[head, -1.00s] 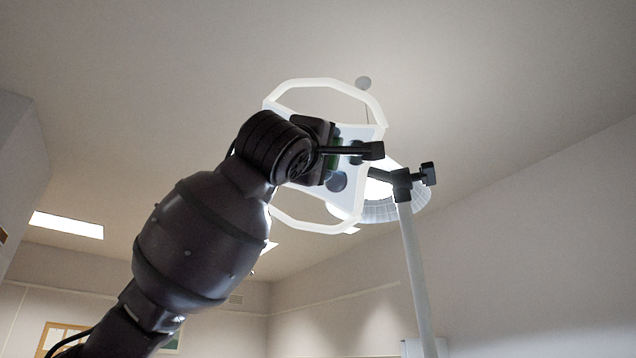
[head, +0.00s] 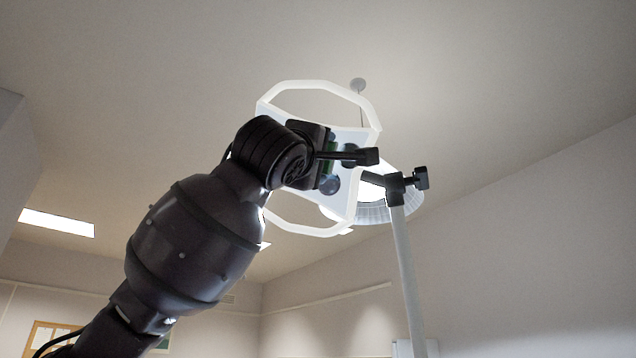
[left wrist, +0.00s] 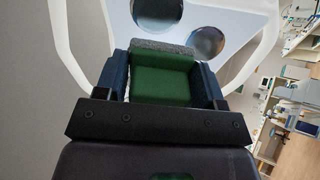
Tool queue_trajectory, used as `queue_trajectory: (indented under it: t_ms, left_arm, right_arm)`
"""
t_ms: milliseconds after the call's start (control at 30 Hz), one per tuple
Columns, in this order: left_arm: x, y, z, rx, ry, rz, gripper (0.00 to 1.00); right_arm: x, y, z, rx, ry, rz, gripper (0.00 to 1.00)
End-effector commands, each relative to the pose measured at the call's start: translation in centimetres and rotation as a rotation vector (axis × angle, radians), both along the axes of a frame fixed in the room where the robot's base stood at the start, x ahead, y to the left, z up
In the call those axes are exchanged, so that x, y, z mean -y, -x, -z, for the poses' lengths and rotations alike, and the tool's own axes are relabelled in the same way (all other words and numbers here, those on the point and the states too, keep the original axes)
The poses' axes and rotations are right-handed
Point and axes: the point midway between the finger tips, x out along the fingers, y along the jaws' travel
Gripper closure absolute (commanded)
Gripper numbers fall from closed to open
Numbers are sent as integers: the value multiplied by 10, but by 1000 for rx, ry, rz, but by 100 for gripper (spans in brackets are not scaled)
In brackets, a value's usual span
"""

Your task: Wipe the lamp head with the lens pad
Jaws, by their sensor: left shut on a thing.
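The lamp head (head: 349,133) is a pale panel with round lenses and white looped handles above and below, high up in the head view. It also fills the top of the left wrist view (left wrist: 228,18), with two round lenses showing. My left gripper (head: 322,158) is in front of the panel. It is shut on the lens pad (left wrist: 162,82), a green block with a grey layer on its far side. The grey layer faces the panel; I cannot tell whether it touches. In the head view only a green sliver of the pad shows. My right gripper is out of view.
A pale pole (head: 407,270) with a black clamp knob (head: 421,178) stands just right of the lamp head. A round lit ceiling-side lamp part (head: 376,212) shows behind the panel.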

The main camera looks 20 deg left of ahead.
Motion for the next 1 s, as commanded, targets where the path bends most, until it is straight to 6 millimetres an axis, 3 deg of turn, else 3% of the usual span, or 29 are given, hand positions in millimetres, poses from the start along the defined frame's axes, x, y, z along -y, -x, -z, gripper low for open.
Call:
queue_trajectory:
  t_ms: [1000]
  left_arm:
    - [2,-14,-9,-1,0,0,56]
  right_arm:
    - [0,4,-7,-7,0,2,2]
